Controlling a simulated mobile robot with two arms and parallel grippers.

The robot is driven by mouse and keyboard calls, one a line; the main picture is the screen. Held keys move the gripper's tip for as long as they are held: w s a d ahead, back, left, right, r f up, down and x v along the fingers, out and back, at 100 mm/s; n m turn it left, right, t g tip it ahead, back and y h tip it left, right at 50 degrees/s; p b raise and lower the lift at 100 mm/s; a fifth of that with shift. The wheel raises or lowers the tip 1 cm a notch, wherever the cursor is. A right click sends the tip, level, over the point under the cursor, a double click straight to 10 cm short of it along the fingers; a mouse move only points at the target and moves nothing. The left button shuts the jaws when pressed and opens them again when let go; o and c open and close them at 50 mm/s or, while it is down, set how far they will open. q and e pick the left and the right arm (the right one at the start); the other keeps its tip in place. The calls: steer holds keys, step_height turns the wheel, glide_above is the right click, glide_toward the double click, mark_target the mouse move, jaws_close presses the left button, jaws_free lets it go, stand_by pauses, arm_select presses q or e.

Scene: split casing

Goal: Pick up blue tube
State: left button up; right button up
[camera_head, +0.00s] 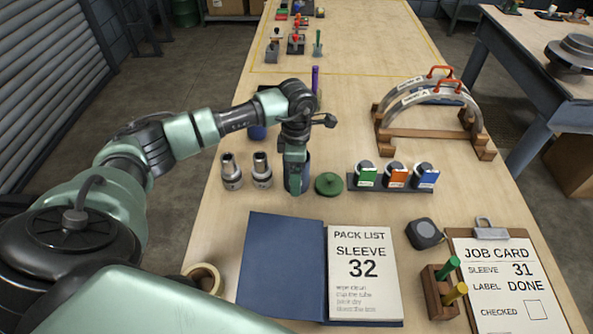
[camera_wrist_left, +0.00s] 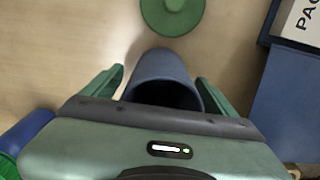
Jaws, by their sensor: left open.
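A slate-blue tube (camera_wrist_left: 165,70) with an open, dark mouth stands between the fingers of my left gripper (camera_wrist_left: 158,82) in the left wrist view. The fingers are open on either side, with a visible gap at each side. In the head view my left gripper (camera_head: 294,182) points down at this tube (camera_head: 306,172) and hides much of it. A second, brighter blue cylinder (camera_head: 257,132) is partly hidden behind my left arm. A bright blue cylinder (camera_wrist_left: 30,128) with a green end also shows at the left edge of the wrist view. My right gripper is out of view.
A round green lid (camera_head: 328,184) lies right of the tube; two metal sleeves (camera_head: 261,170) stand left of it. A pack list binder (camera_head: 285,262) lies in front.

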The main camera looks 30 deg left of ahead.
arm_select(q)
steer(key=c, duration=1.5)
steer(key=shift+r, duration=0.1)
